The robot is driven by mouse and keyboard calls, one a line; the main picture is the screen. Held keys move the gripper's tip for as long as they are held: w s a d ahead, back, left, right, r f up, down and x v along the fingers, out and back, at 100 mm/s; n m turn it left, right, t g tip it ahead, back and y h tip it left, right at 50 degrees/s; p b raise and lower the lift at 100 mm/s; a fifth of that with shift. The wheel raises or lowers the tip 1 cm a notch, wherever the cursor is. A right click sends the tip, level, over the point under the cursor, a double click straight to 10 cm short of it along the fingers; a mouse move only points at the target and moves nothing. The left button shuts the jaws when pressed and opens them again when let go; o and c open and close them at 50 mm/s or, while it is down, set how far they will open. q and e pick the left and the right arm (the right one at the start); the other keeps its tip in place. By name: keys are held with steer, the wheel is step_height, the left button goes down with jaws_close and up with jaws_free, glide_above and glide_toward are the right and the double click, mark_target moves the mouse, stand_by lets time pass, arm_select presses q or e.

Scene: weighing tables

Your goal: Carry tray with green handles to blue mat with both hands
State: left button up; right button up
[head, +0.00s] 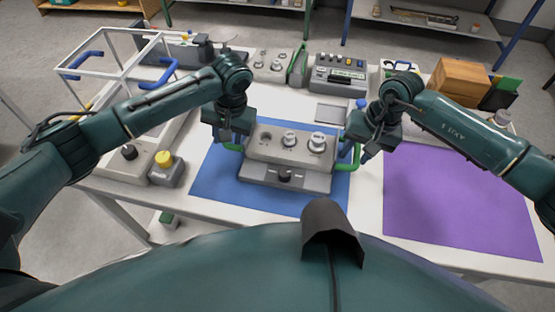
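The grey tray with green handles (260,150) is over the blue mat (215,185), roughly level. I cannot tell whether its base touches the mat. It holds metal weights (289,139) and has a black knob on its front. My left gripper (232,142) is at the left green handle (233,147), hiding part of it. My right gripper (362,148) is at the right green handle (355,158), which shows beside and below it. The fingertips are small and dark, so their grip on the handles is unclear.
A purple mat (450,210) lies bare to the right. A white frame with blue handles (120,60) stands at the left, near a yellow-topped button box (165,168). Behind are a grey instrument (340,72) and a wooden box (460,78).

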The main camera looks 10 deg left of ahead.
steer(key=shift+r, duration=0.1)
arm_select(q)
step_height(320, 180, up, 12)
steer(key=d, duration=0.2)
steer(key=shift+d+f, duration=0.15)
arm_select(e)
step_height(320, 180, up, 12)
steer(key=d, duration=0.2)
steer(key=shift+s+d, duration=0.15)
steer(key=shift+d, duration=0.05)
arm_select(q)
steer(key=shift+s, duration=0.1)
arm_select(e)
steer(key=shift+f, duration=0.25)
